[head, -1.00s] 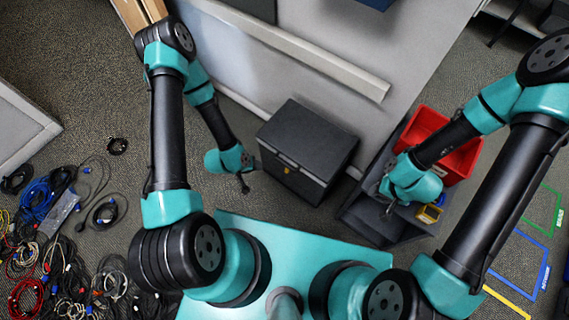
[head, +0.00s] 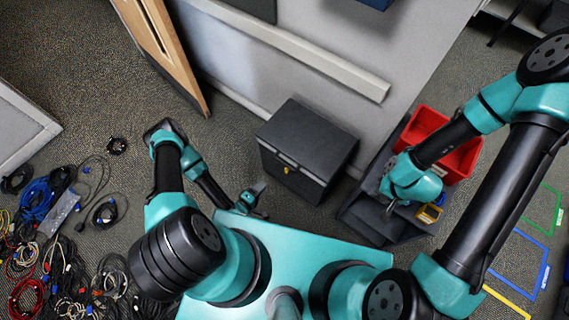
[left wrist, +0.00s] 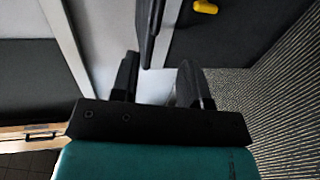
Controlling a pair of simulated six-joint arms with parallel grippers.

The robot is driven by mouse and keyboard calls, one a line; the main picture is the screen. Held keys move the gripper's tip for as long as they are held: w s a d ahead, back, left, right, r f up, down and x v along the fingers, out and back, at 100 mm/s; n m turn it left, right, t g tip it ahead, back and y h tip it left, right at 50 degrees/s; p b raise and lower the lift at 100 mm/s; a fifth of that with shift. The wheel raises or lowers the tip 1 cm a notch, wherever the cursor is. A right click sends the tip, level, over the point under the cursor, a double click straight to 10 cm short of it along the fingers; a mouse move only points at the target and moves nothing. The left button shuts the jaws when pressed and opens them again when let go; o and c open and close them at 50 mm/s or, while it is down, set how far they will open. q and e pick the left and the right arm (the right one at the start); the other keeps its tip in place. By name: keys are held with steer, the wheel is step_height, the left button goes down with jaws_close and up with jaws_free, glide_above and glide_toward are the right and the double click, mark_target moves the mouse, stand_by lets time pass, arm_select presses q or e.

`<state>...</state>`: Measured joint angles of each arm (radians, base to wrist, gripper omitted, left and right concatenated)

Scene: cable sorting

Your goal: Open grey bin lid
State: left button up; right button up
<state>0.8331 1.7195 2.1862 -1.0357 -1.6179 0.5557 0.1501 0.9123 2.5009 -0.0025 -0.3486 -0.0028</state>
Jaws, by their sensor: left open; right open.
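The grey bin (head: 305,150) is a dark box standing on the carpet against the wall. Its lid (head: 312,128) is down, and a small yellow latch (head: 285,170) shows on the front. My left gripper (head: 260,198) is open, low in front of the bin's left front side and apart from it. In the left wrist view my left gripper (left wrist: 160,82) has its fingers spread, and a yellow piece (left wrist: 205,6) shows on a dark surface at the top. My right gripper (head: 388,206) is at the dark cart right of the bin; its fingers are small in view.
A red bin (head: 462,163) and a yellow container (head: 429,213) sit on the dark cart (head: 365,222). Many tangled cables (head: 65,255) lie on the floor at left. A wooden door (head: 165,50) stands at upper left.

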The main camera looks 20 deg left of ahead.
mark_target(284, 163)
arm_select(q)
steer(key=shift+w, duration=0.15)
steer(key=x, duration=1.7)
steer(key=shift+d, duration=0.15)
jaws_close()
stand_by(0.4)
